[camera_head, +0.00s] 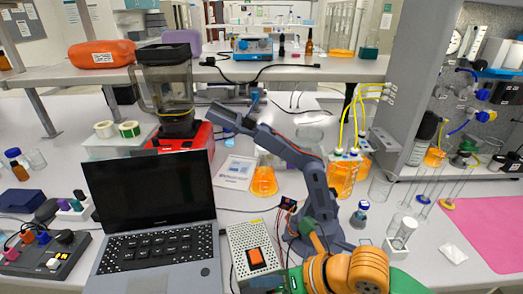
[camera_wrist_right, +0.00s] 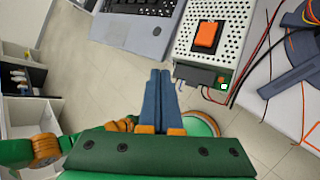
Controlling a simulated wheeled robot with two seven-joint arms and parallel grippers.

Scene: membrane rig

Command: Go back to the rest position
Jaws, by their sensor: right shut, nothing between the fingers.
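My right gripper (camera_wrist_right: 160,73) is shut and empty, its two grey-blue fingers side by side in the right wrist view. It hangs over the floor, just off the near edge of the bench, apart from everything. In the head view my orange and green right arm shows at the bottom, right of the power supply (camera_head: 255,255); its fingertips cannot be made out there. The power supply with its orange switch also shows in the right wrist view (camera_wrist_right: 207,40), ahead and right of the fingers. My left gripper is not in view.
An open laptop (camera_head: 150,190) stands left of the power supply. A grey-blue bench arm (camera_head: 315,180) rises close beyond my right arm, near loose wires. Orange-filled flasks (camera_head: 264,183) and glassware stand behind. A pink mat (camera_head: 490,230) lies at right. Floor (camera_wrist_right: 95,80) is clear.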

